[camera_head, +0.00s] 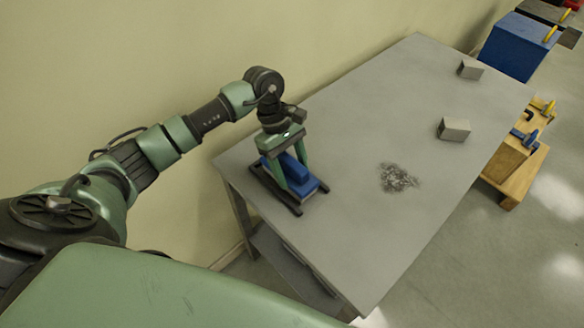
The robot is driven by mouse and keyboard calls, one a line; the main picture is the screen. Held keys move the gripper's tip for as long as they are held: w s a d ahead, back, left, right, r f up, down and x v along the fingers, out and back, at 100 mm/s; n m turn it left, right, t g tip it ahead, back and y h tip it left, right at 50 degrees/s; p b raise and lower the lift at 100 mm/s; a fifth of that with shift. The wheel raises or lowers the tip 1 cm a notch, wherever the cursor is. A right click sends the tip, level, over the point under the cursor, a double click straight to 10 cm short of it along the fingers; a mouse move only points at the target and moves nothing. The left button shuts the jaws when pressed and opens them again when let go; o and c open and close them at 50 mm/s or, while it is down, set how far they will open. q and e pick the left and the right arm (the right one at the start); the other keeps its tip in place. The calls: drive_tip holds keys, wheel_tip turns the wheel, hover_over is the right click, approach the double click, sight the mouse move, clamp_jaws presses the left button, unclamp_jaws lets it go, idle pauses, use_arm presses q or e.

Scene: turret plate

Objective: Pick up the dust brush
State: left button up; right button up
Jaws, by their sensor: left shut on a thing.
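The dust brush (297,171) appears as a blue, blocky thing on or just above the near left part of the grey table (345,110). My left gripper (287,187) comes down on it from above, with its green and dark fingers on either side. The gripper is shut on the brush. The fingers partly hide the brush, and its underside and any bristles cannot be made out. I cannot tell whether it still touches the table. My right gripper is not in view.
A pile of grey shavings (398,178) lies right of the gripper. A wooden stand (512,160) and a blue box (512,48) are beyond that edge. A wall runs behind the table.

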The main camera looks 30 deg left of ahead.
use_arm(q)
wheel_tip(320, 180, up, 20)
drive_tip(key=b, duration=0.3)
